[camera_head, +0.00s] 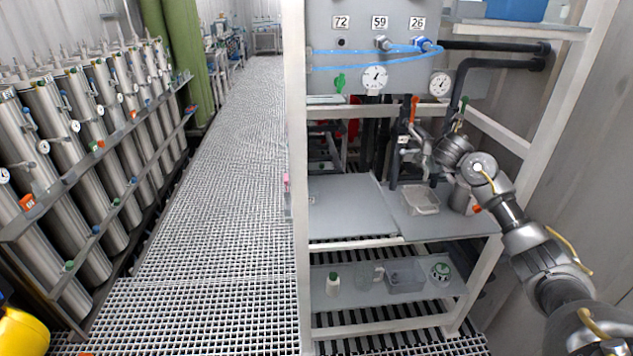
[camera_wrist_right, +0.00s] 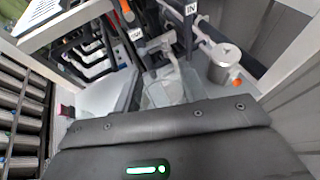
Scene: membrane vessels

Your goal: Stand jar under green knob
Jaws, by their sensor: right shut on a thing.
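A green knob (camera_head: 463,103) tops the right-hand pipe fitting above the middle shelf, and an orange one (camera_head: 414,105) is to its left. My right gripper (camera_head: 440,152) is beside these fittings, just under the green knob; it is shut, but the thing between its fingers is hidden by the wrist. In the right wrist view only my dark gripper body shows, without the fingertips. A clear glass jar (camera_head: 370,272) is on the lower shelf. A metal cylinder (camera_head: 463,198) stands at the right of the middle shelf and shows in the wrist view (camera_wrist_right: 224,66). My left gripper is out of view.
A clear tray (camera_head: 420,200) lies under the orange-handled outlet, also in the wrist view (camera_wrist_right: 166,94). The lower shelf holds a white bottle (camera_head: 333,284), a grey bin (camera_head: 405,277) and a green-marked container (camera_head: 440,271). The middle shelf's left part (camera_head: 340,205) is clear. A rack post (camera_head: 297,180) stands left.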

